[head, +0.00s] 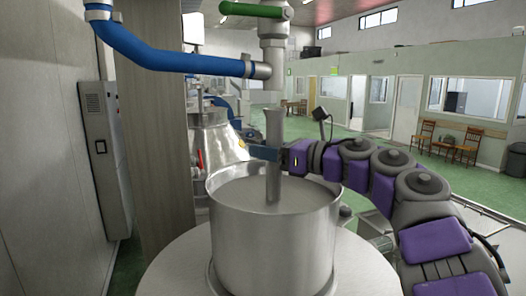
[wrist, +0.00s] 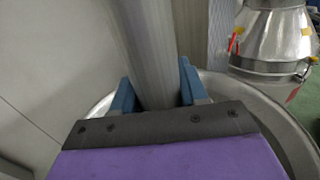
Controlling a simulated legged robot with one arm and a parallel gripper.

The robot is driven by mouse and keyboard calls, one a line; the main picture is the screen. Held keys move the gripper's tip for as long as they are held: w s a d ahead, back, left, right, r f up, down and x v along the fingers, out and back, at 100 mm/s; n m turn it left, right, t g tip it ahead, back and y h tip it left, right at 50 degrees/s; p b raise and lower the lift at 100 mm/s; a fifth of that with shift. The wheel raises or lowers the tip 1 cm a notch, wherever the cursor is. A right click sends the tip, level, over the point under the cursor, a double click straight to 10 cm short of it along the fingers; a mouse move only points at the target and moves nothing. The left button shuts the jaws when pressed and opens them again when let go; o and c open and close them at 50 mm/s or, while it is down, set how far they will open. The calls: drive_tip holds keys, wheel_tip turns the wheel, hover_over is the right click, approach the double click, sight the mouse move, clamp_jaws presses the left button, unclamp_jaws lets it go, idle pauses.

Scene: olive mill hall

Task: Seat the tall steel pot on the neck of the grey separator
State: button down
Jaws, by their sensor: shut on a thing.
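The tall steel pot (head: 275,250) is a wide, upright cylinder in the middle foreground of the head view. An upright steel post (head: 273,187) stands within its rim and seems to be part of it. My gripper (head: 272,153) is shut on this post above the rim. In the wrist view both blue fingers of my gripper (wrist: 158,92) flank the post (wrist: 145,50), with the pot's rim (wrist: 290,125) below. The pot is over the broad round top of the grey separator (head: 180,268). The pot hides the neck, and I cannot tell whether they touch.
A blue pipe (head: 180,57) and a vertical pipe with a green handle (head: 273,45) hang close above the post. A column (head: 158,130) stands at left. A conical steel machine (head: 215,145) is behind the pot. Green floor lies open at the back right.

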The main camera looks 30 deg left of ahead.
drive_tip(key=shift+a+f, duration=0.2)
drive_tip(key=shift+a, duration=0.25)
drive_tip(key=c, duration=0.8)
unclamp_jaws()
drive_tip(key=shift+s+a, duration=0.1)
drive_tip(key=shift+a, duration=0.25)
drive_tip(key=o, duration=0.3)
drive_tip(key=shift+d, duration=0.25)
drive_tip(key=b, duration=0.4)
hover_over(339, 193)
drive_tip(key=shift+d, duration=0.1)
